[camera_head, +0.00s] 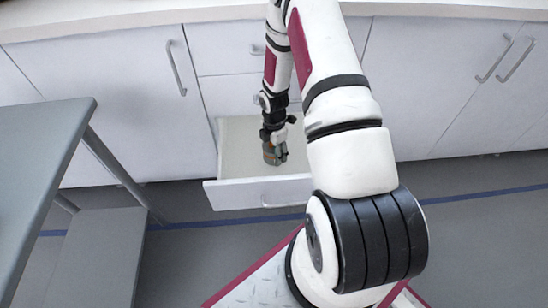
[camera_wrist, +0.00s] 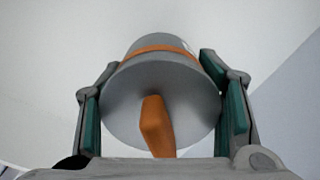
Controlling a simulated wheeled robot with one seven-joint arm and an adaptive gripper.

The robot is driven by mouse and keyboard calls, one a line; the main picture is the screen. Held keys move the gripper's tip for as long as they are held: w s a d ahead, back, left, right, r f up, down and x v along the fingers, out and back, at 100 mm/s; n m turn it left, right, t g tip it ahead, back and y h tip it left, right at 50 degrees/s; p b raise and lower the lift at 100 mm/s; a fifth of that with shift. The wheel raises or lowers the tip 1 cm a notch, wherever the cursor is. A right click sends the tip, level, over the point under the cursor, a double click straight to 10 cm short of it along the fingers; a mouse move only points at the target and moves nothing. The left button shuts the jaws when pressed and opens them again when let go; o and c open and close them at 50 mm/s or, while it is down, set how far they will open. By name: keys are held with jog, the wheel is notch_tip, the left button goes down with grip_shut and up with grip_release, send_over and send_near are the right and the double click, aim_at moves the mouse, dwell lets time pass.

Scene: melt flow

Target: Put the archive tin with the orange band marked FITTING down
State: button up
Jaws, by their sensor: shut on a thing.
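The archive tin (camera_wrist: 165,90) is a grey cylinder with an orange band and an orange knob or tab on the end facing the wrist camera. In the wrist view my gripper (camera_wrist: 164,100) is shut on it, with a green-padded finger on each side. In the head view the tin (camera_head: 269,154) shows small, held in my gripper (camera_head: 275,150) over the open drawer (camera_head: 258,192). Any marking on the band cannot be read. I cannot tell whether the tin touches the drawer floor.
The pale drawer interior around the tin looks empty. White cabinets (camera_head: 110,110) stand behind, under a light worktop (camera_head: 130,18). A grey table (camera_head: 40,150) stands at the left. The grey floor (camera_head: 480,215) at the right is clear.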

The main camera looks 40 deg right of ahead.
notch_tip(320, 180, down, 3)
jog(key=shift+r+b, duration=0.1)
jog(key=shift+b, duration=0.4)
jog(key=o, duration=1.2)
notch_tip(320, 180, up, 12)
jog(key=p, duration=0.4)
jog(key=shift+p, duration=0.4)
jog(key=shift+r, duration=0.15)
